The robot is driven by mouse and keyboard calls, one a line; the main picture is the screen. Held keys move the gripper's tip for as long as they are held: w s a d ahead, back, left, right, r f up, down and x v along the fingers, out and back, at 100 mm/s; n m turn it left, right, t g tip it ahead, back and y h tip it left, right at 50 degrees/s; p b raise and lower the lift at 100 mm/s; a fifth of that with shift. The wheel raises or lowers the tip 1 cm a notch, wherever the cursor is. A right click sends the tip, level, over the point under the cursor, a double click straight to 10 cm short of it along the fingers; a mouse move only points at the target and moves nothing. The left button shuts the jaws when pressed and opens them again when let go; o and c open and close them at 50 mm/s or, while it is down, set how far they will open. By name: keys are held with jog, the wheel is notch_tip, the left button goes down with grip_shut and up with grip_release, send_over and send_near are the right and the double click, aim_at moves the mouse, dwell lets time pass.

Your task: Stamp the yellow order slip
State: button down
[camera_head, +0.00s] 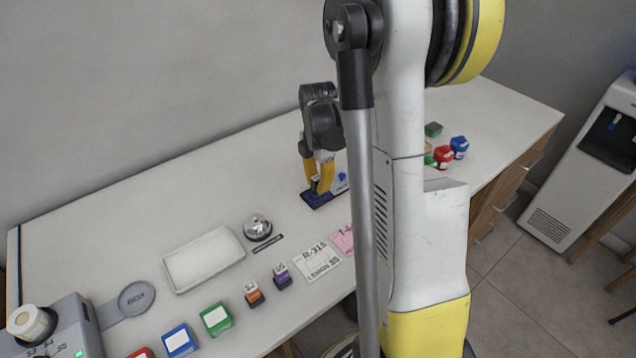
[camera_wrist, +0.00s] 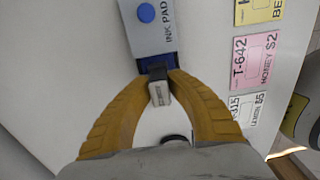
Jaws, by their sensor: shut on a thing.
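My gripper (camera_wrist: 160,80) has its yellow fingers shut on a small stamp (camera_wrist: 159,93) with a pale grey top. It also shows in the head view (camera_head: 318,184), low over the ink pad (camera_head: 312,204). The ink pad (camera_wrist: 150,30) has a blue inked end, a grey lid marked INK PAD and a blue knob. The stamp is at the blue end; I cannot tell whether it touches. The yellow order slip (camera_wrist: 260,9) lies at the top right of the wrist view, partly cut off. In the head view my arm hides it.
A pink slip (camera_wrist: 256,58) and a white slip (camera_wrist: 247,108) lie beside the yellow one. A bell (camera_head: 257,226), white tray (camera_head: 204,284), and orange (camera_head: 254,294) and purple (camera_head: 282,277) stamps stand to the left. Several coloured items, including a blue one (camera_head: 459,146), stand right of my arm.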

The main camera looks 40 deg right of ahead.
jog(key=shift+r, duration=0.1)
jog(key=shift+r+p, duration=2.5)
jog(key=shift+r, duration=0.95)
jog(key=s+d+f+b, duration=0.1)
jog(key=s+d, duration=0.3)
jog(key=s, duration=0.4)
jog(key=s+d+b, duration=0.2)
jog(key=s+d, duration=0.3)
jog(key=s, duration=0.4)
jog(key=shift+w+a+f+b, duration=0.1)
jog(key=shift+w+f+b, duration=0.05)
jog(key=shift+f+b, duration=1.1)
jog(key=shift+w+a+f+b, duration=0.1)
jog(key=shift+f+b, duration=0.65)
jog(key=shift+f, duration=0.9)
jog(key=shift+f+b, duration=0.5)
jog(key=shift+f, duration=0.1)
jog(key=shift+r, duration=0.15)
